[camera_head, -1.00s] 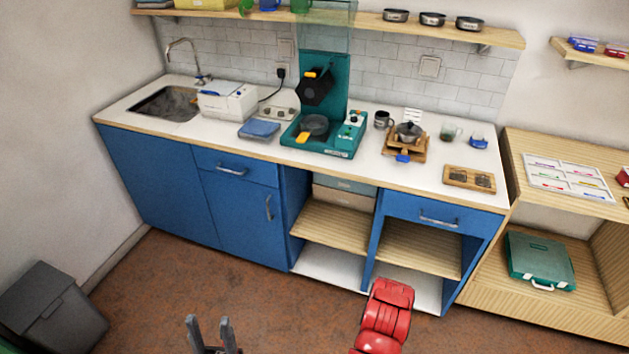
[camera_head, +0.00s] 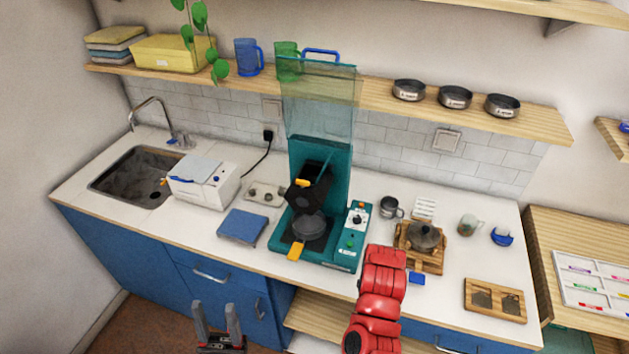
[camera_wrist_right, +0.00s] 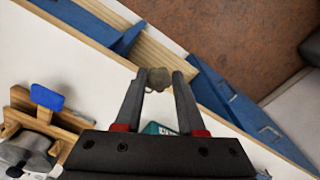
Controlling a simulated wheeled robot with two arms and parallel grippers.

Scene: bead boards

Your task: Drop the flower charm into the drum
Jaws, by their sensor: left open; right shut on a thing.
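My right gripper (camera_wrist_right: 158,92) is shut on a small grey-beige lumpy piece at its fingertips, taken to be the flower charm (camera_wrist_right: 158,77). In the right wrist view it hangs near the counter's front edge; in the head view only my red right arm shows, and its gripper and the charm are hidden. A dark tilted tub, which looks like the drum (camera_head: 308,190), sits in a teal machine (camera_head: 320,160) on the counter, left of my right arm. My left gripper (camera_head: 217,312) is open and empty, low in front of the blue cabinet.
The white counter (camera_head: 410,305) holds a wooden stand with a small pot (camera_head: 425,237), a dark mug (camera_head: 390,207) and a wooden tray (camera_head: 495,300). A transparent panel (camera_head: 318,95) rises above the machine, near the shelf (camera_head: 375,95). A white box (camera_head: 203,183) stands left.

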